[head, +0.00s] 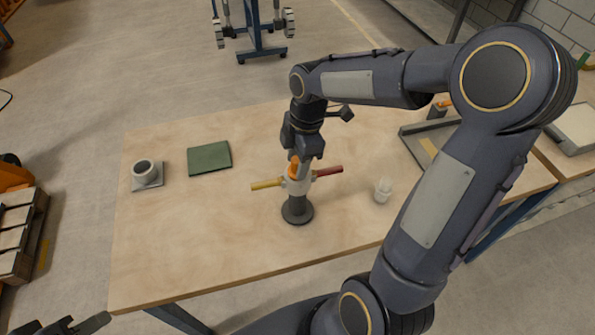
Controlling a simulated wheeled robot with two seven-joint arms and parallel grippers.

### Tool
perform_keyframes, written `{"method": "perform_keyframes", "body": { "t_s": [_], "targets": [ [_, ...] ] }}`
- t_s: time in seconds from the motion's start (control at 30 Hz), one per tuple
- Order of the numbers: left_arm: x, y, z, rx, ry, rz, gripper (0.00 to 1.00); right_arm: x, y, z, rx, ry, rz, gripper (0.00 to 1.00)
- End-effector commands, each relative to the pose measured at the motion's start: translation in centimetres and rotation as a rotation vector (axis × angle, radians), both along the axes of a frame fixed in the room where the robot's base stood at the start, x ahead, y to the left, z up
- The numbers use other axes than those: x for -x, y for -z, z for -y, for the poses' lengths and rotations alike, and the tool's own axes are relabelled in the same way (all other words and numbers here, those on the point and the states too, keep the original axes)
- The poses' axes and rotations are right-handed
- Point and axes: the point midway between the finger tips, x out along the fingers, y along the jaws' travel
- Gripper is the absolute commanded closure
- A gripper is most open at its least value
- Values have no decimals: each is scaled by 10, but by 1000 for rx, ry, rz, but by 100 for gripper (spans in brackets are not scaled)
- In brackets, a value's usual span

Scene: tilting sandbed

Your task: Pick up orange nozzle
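The orange nozzle (293,170) shows as a small orange piece at the top of a pale fitting (298,186) on a dark round-based stand (297,211), near the middle of the wooden table. A yellow handle (266,184) and a red handle (329,171) stick out from the fitting's sides. My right gripper (300,159) points down at the nozzle from above, its fingers right at it and partly hiding it. I cannot tell whether the fingers are closed on it. My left gripper (82,326) is low at the left, off the table and partly cut off by the frame.
A green cloth or pad (209,158) and a grey cup on a square plate (145,172) lie at the left. A small whitish object (382,190) stands right of the stand. A grey tray (412,137) is at the right, partly behind my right arm. The table's front left is clear.

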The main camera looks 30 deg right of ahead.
Motion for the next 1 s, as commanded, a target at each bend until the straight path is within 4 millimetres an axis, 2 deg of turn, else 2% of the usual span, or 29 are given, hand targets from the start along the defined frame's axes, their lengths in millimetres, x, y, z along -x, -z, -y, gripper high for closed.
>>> {"method": "perform_keyframes", "body": {
  "t_s": [0.03,0.27,0.53,0.67,0.87,1.0],
  "targets": [
    [0,0,0,0,0,0,64,0,0,0,0,0,0,64],
    [0,0,0,0,0,0,64,0,0,0,0,0,0,95],
    [0,0,0,0,0,0,64,0,-2,0,0,0,1,95],
    [0,0,0,0,0,0,64,-1,-8,0,0,0,2,95],
    [0,1,0,0,0,0,64,0,-35,0,1,0,6,95],
    [0,7,0,0,0,0,64,20,-56,-1,1,0,8,95]
  ]
}}
